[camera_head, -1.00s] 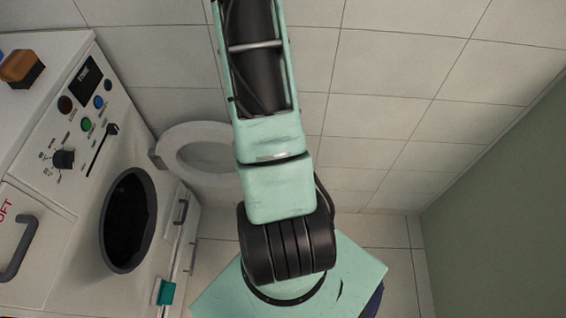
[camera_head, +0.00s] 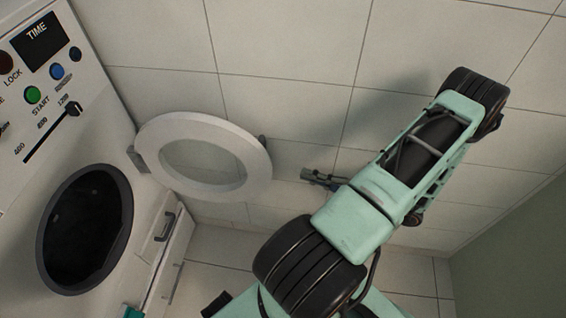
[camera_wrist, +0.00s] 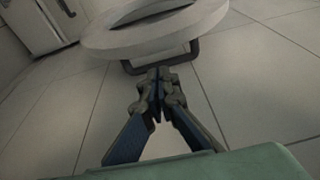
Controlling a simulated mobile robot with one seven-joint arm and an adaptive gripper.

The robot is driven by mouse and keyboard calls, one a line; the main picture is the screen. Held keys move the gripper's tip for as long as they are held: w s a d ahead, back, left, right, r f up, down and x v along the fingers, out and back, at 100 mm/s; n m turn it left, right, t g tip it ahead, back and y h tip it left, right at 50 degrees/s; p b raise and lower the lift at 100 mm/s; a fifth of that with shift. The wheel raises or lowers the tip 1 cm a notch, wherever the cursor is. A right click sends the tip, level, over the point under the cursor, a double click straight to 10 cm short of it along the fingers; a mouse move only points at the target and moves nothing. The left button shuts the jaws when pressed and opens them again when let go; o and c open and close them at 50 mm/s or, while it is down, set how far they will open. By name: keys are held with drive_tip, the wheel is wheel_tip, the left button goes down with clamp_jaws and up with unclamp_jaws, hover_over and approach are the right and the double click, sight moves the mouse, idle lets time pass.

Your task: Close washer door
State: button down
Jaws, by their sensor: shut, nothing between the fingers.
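The washer (camera_head: 155,215) stands at the left in the head view, with its dark round opening (camera_head: 85,228) uncovered. Its round white door (camera_head: 258,150) is swung wide open on a hinge at the opening's right side. In the wrist view the door (camera_wrist: 100,40) crosses the top, with a dark handle (camera_wrist: 160,66) on its edge. My gripper (camera_wrist: 157,74) is shut and empty, its fingertips close to this handle in the picture; I cannot tell whether they touch. In the head view my gripper (camera_head: 308,175) shows small, just right of the door.
A control panel (camera_head: 40,70) with buttons and a slider is on the washer's upper front. A small panel with a dark handle (camera_head: 166,226) is below right of the opening. Tiled wall (camera_head: 290,40) stands behind the door, and a green wall (camera_head: 510,255) is at the right.

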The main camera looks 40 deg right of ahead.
drive_tip(key=shift+h, duration=0.3)
drive_tip(key=x, duration=0.6)
drive_tip(key=b+x, duration=0.1)
drive_tip(key=x, duration=0.2)
drive_tip(key=shift+w+d+f, duration=0.15)
drive_tip(key=shift+w+f, duration=0.15)
drive_tip(key=shift+f, duration=0.1)
drive_tip(key=shift+s, duration=0.15)
